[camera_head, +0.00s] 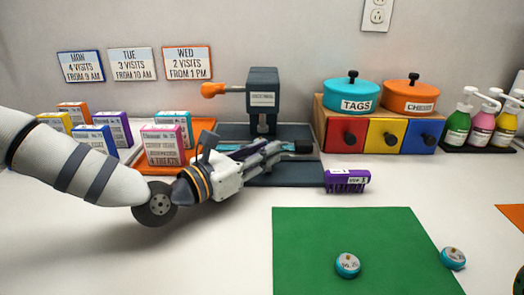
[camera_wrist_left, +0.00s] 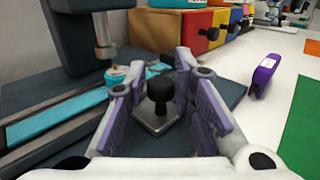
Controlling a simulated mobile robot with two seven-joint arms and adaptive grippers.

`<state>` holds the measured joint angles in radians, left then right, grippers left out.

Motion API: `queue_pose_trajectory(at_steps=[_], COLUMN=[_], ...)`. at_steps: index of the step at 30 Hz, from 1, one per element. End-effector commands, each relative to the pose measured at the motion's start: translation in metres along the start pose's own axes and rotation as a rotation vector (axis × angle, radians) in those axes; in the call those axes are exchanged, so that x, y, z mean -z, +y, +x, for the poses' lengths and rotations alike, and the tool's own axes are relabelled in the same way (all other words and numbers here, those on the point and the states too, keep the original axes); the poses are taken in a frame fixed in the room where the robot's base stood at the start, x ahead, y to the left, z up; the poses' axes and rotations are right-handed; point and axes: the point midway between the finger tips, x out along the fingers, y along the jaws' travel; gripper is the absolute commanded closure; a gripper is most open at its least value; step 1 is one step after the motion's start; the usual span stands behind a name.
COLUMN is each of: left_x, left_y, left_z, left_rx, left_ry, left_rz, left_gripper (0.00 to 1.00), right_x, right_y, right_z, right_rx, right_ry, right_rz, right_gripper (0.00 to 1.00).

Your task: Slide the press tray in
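The dark press (camera_head: 263,100) with an orange lever stands at the back wall on a dark base; its column and ram also show in the left wrist view (camera_wrist_left: 103,35). A black knob (camera_wrist_left: 161,90) on a grey metal plate (camera_wrist_left: 157,122), apparently the press tray's handle, stands in front of the press. My left gripper (camera_head: 282,150) reaches over the base from the left. In the left wrist view its purple-padded fingers (camera_wrist_left: 163,100) are open on either side of the knob, with gaps visible. A teal round piece (camera_wrist_left: 117,75) is partly hidden behind the left finger. My right gripper is not in view.
A purple stamp-like block (camera_head: 347,181) lies right of the base. A green mat (camera_head: 350,225) with two teal round tins (camera_head: 348,265) (camera_head: 453,258) at its front and right edge is nearby. Colored drawers (camera_head: 385,135) stand behind. Boxes (camera_head: 165,144) stand left, behind my arm.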

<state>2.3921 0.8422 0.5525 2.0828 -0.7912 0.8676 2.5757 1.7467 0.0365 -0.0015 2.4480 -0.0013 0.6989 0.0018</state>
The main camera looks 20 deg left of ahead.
Motion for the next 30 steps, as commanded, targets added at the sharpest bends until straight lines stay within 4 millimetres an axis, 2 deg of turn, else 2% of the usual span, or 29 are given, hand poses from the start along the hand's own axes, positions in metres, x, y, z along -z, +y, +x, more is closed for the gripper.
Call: queue_pose_trajectory(at_steps=[11,14,18,22,27,30], left_x=[0.000,-0.001,-0.001,-0.002,-0.001,-0.001], left_y=[0.000,0.001,0.002,0.001,0.002,0.000], left_z=[-0.004,-0.021,-0.062,-0.093,-0.114,-0.119], left_rx=[-0.001,-0.002,-0.006,-0.006,-0.005,-0.001], left_ry=[0.000,-0.001,-0.004,-0.005,-0.003,-0.003], left_rz=[-0.001,-0.005,-0.007,-0.007,-0.001,-0.001], left_gripper=[0.61,0.61,0.61,0.61,0.61,0.61], right_x=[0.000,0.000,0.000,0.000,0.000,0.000], right_y=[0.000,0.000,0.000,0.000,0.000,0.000], right_z=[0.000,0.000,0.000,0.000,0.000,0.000], right_rx=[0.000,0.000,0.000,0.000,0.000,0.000], right_ry=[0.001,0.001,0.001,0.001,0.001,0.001], right_rz=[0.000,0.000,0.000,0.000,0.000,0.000], right_gripper=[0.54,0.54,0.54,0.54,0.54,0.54])
